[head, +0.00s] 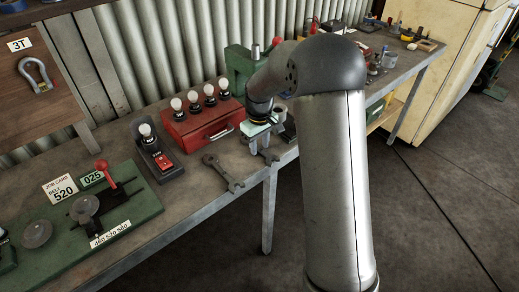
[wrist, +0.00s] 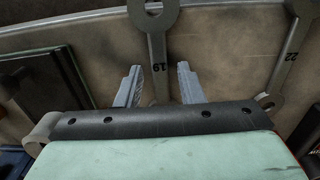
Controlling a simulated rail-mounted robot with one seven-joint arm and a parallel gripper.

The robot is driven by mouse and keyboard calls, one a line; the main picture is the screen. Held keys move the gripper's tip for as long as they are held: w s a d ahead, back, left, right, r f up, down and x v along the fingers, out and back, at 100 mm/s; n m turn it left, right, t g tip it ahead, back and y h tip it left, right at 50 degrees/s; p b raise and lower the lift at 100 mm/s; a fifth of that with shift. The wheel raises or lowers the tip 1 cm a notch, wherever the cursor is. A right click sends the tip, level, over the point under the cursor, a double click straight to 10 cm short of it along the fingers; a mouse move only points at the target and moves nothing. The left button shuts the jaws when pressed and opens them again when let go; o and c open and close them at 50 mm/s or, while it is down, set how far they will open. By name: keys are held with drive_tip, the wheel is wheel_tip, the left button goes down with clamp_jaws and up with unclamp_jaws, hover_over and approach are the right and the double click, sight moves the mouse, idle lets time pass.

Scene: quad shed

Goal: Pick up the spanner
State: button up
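Two grey metal spanners lie on the bench. The one marked 19 (wrist: 155,45) runs between the fingers of my gripper (wrist: 160,70) in the wrist view. In the head view my gripper (head: 262,147) points down over this spanner and partly hides it. The spanner marked 22 (wrist: 288,55) lies apart to the right in the wrist view. In the head view it is the spanner (head: 222,172) left of my gripper. My gripper is open, with a gap on each side of the 19 spanner's shank. I cannot tell how far the fingertips are above the bench.
A red box (head: 203,127) with several bulbs stands behind the spanners. A black switch unit with a bulb (head: 158,152) stands to its left. A green board (head: 125,205) lies at left. The bench's front edge is close.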

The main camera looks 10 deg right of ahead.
sight(259, 148)
clamp_jaws()
drive_tip(key=shift+r, duration=0.1)
drive_tip(key=shift+r, duration=0.35)
wheel_tip(259, 148, up, 2)
drive_tip(key=shift+w+r, duration=0.1)
drive_tip(key=shift+r, duration=0.05)
drive_tip(key=s+a+r+b, duration=0.2)
drive_tip(key=s+r, duration=0.3)
drive_tip(key=s, duration=0.1)
drive_tip(key=s+a+r+b, duration=0.1)
drive_tip(key=s+a+r, duration=0.2)
drive_tip(key=s+r, duration=0.2)
drive_tip(key=shift+s+a+b, duration=0.3)
drive_tip(key=shift+s+b, duration=0.05)
drive_tip(key=shift+s, duration=0.65)
